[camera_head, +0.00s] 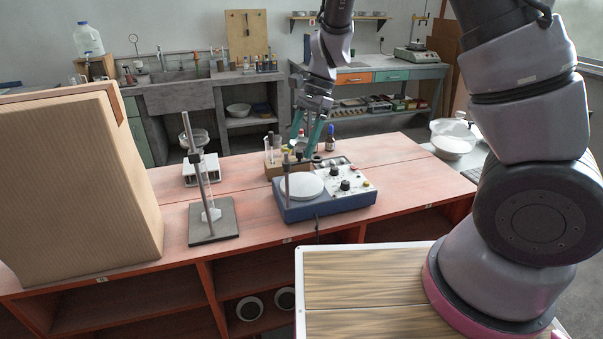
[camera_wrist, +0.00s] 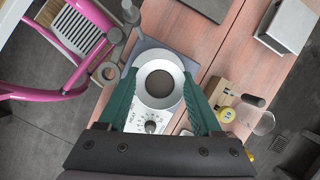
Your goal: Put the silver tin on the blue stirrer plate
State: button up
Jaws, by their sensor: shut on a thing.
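My gripper (camera_head: 305,148) has green fingers and is shut on the silver tin (camera_head: 300,143), above the back part of the stirrer. In the wrist view my gripper (camera_wrist: 160,84) has a finger on each side of the tin (camera_wrist: 142,90), a round silver rim with a dark inside. The blue stirrer plate (camera_head: 322,210) stands on the red bench with a bare white round top and a panel of knobs. Its panel (camera_wrist: 137,122) also shows in the wrist view, and the tin hides much of what lies below it. The tin appears held above the stirrer, apart from it.
A retort stand (camera_head: 225,222) is left of the stirrer, and a white balance (camera_head: 207,172) is behind that. A large cardboard box (camera_head: 80,185) fills the bench's left end.

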aim_at(297, 186)
notch_tip(297, 186, down, 8)
jog(key=shift+f, duration=0.25)
jog(key=shift+f, duration=0.15)
jog(key=o, duration=1.3)
jog(key=shift+o, duration=0.2)
jog(key=v, duration=1.3)
jog(key=s+d+r+n+t+y, duration=0.1)
jog(key=s+d+r+t, duration=0.1)
jog(key=d+r, duration=0.4)
jog(key=s+d+r+n+t, duration=0.2)
jog(key=s+d+r, duration=0.15)
jog(key=r, duration=0.45)
jog(key=s+d+r+n+t+h, duration=0.2)
jog(key=s+d+r+n+t, duration=0.1)
jog(key=s+d+r+t, duration=0.3)
jog(key=shift+s+d+r+h, duration=0.3)
jog(key=shift+s+d+r, duration=0.85)
jog(key=shift+s+d, duration=0.65)
